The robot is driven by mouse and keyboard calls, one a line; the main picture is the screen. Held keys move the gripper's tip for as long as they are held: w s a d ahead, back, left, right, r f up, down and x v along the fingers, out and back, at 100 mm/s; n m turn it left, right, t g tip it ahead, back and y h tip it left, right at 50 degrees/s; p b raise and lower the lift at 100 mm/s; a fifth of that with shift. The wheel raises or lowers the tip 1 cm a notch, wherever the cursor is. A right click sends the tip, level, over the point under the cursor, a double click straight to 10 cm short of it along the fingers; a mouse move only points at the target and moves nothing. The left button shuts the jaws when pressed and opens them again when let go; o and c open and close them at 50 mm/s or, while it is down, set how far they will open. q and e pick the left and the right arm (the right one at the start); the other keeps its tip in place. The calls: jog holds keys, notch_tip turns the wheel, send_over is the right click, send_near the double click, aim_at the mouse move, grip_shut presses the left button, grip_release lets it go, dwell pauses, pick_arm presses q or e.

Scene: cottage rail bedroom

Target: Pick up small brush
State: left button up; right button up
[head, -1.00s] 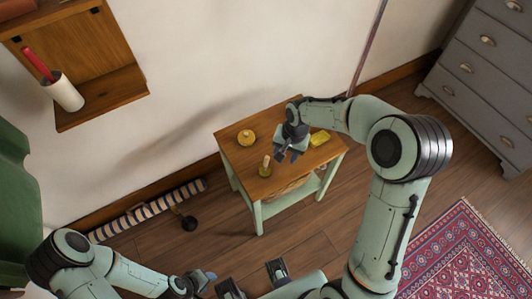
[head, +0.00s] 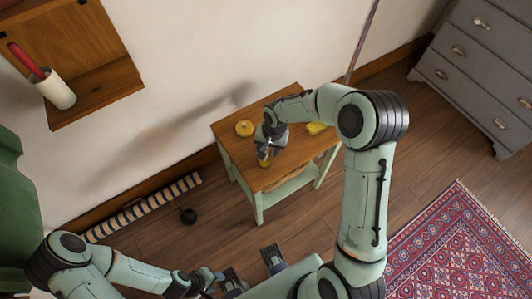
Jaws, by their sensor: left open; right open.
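A small yellowish thing with a short upright handle, which looks like the small brush (head: 264,162), stands near the front left edge of the small wooden-topped table (head: 232,148). My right gripper (head: 267,151) is open right above it, its fingers pointing down around or beside the handle. The gripper hides most of the handle, and I cannot tell whether the fingers touch it. My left gripper (head: 213,277) is open and empty, low at the bottom of the view, away from the table.
A round yellow item (head: 244,128) and a yellow block (head: 317,128) lie on the table. A wall shelf (head: 98,95) holds a white cup (head: 57,90) with a red item. A striped roll (head: 145,207) lies by the wall. A grey dresser (head: 470,60) and red rug (head: 455,245) are right.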

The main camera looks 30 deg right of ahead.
jog(key=shift+w+a+f, duration=0.1)
jog(key=shift+f, duration=0.65)
jog(key=shift+w+a+f, duration=0.1)
jog(key=shift+f, duration=0.6)
grip_shut()
jog(key=shift+r, duration=0.2)
notch_tip(320, 180, up, 19)
jog(key=p, duration=0.1)
jog(key=shift+t, duration=0.9)
jog(key=f, duration=0.4)
jog(key=s+f+b, duration=0.1)
jog(key=f, duration=0.3)
jog(key=s+f+b, duration=0.1)
jog(key=f, duration=0.4)
jog(key=shift+d, duration=0.2)
jog(key=shift+s+d+b+x, duration=0.1)
jog(key=shift+s+b+x, duration=0.1)
jog(key=shift+b+x, duration=0.65)
jog(key=shift+s+d+b+x, duration=0.1)
jog(key=shift+s+b+x, duration=0.1)
jog(key=shift+b+x, duration=0.6)
jog(key=shift+s+d+b+x, duration=0.15)
jog(key=shift+b+x, duration=0.4)
jog(key=shift+x, duration=0.55)
